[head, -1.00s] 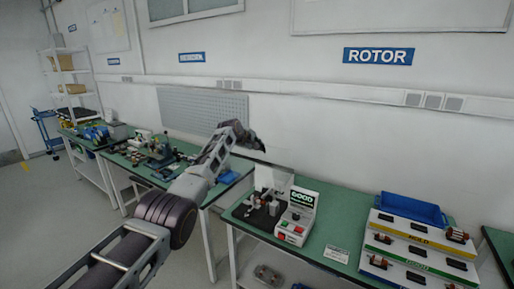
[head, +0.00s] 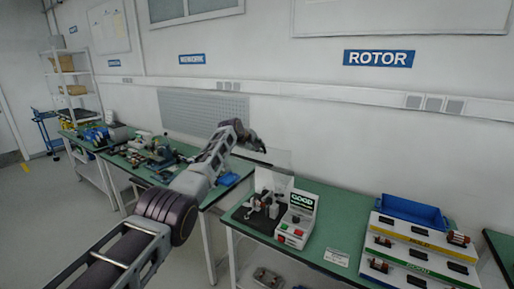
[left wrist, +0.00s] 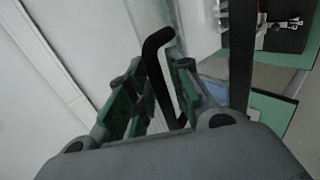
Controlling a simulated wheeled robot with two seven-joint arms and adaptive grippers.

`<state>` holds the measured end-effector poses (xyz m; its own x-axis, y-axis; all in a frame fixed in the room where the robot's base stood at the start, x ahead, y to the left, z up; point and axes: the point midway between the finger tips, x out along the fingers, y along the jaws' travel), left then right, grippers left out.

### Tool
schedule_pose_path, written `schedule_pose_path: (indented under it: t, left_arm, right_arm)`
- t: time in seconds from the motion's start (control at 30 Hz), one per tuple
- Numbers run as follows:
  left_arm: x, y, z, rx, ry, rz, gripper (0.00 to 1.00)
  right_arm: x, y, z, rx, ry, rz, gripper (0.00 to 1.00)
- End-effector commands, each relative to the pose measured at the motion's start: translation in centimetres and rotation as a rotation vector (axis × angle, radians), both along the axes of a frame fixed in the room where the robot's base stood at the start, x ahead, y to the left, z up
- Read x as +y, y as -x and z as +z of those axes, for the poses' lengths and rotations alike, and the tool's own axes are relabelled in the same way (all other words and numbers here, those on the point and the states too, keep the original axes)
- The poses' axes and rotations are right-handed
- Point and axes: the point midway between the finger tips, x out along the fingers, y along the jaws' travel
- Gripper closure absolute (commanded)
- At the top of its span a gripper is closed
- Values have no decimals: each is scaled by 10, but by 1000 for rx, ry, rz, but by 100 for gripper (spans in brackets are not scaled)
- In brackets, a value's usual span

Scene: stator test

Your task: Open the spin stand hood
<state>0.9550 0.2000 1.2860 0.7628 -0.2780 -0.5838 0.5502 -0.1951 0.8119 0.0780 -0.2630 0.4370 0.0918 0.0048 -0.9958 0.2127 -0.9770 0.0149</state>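The spin stand (head: 282,235) is on the green bench at centre, with a green-lit GOOD screen beside its dark bed. Its clear hood (head: 277,159) shows as a tilted see-through panel raised above the stand, up by my left gripper (head: 258,146). In the left wrist view a black bent handle bar (left wrist: 156,50) runs between the green-padded fingers of my left gripper (left wrist: 160,75). The fingers converge closely on both sides of the bar and look shut on it. My right gripper is in neither view.
Stacked labelled trays with a blue bin (head: 412,212) stand at the bench's right. A white card (head: 336,256) lies near the front edge. Another cluttered bench stands left, behind my left arm.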

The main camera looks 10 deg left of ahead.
Motion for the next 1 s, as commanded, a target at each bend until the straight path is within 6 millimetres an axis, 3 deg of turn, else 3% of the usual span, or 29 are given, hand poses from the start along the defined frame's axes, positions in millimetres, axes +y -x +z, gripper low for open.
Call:
schedule_pose_path:
  t: [1.0]
  left_arm:
    - [6,17,13,-1,-1,0,79]
  right_arm:
    - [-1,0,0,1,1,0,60]
